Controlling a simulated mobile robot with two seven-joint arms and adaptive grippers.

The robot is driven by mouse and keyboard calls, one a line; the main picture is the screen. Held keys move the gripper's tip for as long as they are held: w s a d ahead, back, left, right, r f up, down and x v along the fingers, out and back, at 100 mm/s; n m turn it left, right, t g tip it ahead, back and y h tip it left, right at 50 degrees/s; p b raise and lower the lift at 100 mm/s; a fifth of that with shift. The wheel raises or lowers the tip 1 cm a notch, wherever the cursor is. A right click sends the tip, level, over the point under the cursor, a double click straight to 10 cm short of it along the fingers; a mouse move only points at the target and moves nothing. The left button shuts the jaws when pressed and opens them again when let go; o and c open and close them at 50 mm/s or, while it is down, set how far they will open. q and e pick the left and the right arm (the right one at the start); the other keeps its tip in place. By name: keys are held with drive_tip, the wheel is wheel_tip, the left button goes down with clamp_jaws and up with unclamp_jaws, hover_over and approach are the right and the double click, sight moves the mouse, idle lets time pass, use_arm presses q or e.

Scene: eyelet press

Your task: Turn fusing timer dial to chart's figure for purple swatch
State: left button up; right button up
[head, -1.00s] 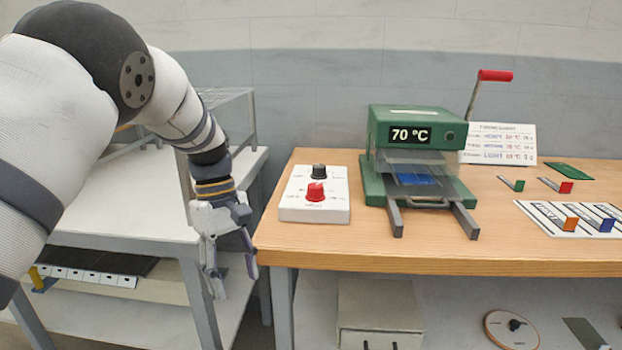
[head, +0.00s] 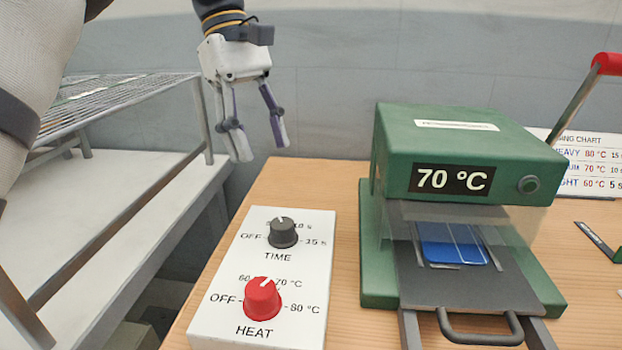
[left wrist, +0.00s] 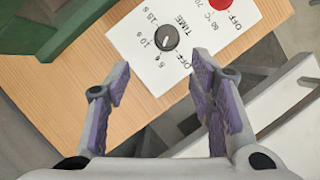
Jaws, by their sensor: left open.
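The TIME dial (head: 283,232) is a dark grey knob on a white control box (head: 207,330), marked OFF, 10 s and 15 s in the head view. Its white mark points up and slightly left; the exact figure is unclear. The dial shows in the left wrist view (left wrist: 166,37) ahead of the fingers, with a 5 mark too. My left gripper (head: 262,148) is open and empty, beyond the box and apart from the dial. The fusing chart (head: 590,170) is partly hidden behind the press; its rows read 15 s, 10 s and 5 s. I see no purple swatch. My right gripper is out of view.
A red HEAT knob (head: 263,298) sits in front of the TIME dial, its mark near 70 °C. The green press (head: 465,155) reads 70 °C and holds a blue piece (head: 450,252). A red-tipped lever (head: 607,64) rises at right. A rack (head: 110,95) stands left.

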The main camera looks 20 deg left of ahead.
sight(281, 222)
use_arm(q)
drive_tip(key=x, duration=0.4)
drive_tip(key=s+x, duration=0.1)
drive_tip(key=x, duration=0.6)
drive_tip(key=shift+s+d+f, duration=0.1)
drive_tip(key=shift+s+d, duration=0.1)
drive_tip(key=shift+s, duration=0.05)
drive_tip(key=c, duration=1.1)
